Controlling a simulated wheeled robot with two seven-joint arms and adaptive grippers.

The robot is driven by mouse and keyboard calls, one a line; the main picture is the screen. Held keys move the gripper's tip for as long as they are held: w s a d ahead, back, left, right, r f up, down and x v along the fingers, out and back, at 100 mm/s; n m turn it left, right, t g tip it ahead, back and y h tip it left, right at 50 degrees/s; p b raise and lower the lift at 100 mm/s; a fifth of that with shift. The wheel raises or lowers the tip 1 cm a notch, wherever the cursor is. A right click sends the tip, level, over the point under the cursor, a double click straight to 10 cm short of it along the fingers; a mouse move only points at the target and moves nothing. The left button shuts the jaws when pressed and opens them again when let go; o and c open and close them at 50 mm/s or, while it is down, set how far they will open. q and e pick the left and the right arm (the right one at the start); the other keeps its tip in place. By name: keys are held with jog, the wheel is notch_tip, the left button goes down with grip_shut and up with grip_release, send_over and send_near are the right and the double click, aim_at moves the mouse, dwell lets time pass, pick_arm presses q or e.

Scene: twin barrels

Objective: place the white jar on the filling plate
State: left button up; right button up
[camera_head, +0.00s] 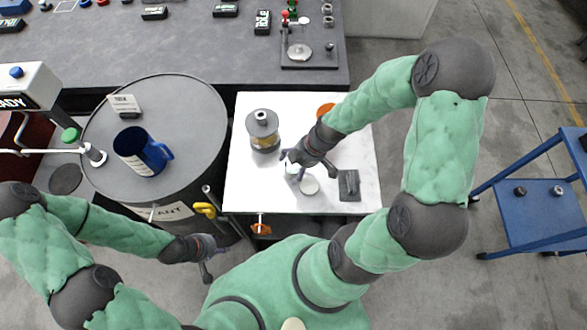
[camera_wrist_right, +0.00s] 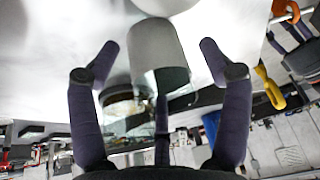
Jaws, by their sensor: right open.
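The white jar (camera_head: 291,172) stands on the white tabletop, partly hidden under my right gripper (camera_head: 291,160). In the right wrist view it shows as a pale cylinder with a clear greenish glass part (camera_wrist_right: 158,45). It lies between the spread fingers of my right gripper (camera_wrist_right: 158,62), with gaps on both sides. A small white disc (camera_head: 309,186) lies close to the jar on the table. A round plate on a dark base (camera_head: 300,52) is on the far bench; I cannot tell which disc is the filling plate. My left gripper (camera_head: 212,250) is low by the barrel, its fingers unclear.
The white table (camera_head: 245,185) also bears a glass jar with amber contents (camera_head: 263,132), an orange round thing (camera_head: 326,109) and a dark block (camera_head: 349,185). A grey barrel (camera_head: 190,100) with a blue mug (camera_head: 143,152) stands left. A blue cart (camera_head: 545,210) is right.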

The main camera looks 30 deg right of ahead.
jog(key=c, duration=1.3)
jog(key=shift+r, duration=0.1)
jog(key=shift+r, duration=0.55)
grip_shut()
notch_tip(320, 180, up, 17)
jog(key=p, duration=0.4)
jog(key=shift+f, duration=0.1)
notch_tip(320, 180, down, 17)
jog(key=b, duration=0.3)
jog(key=shift+f+b, duration=0.1)
jog(key=shift+b, duration=0.3)
jog(key=shift+f, duration=0.3)
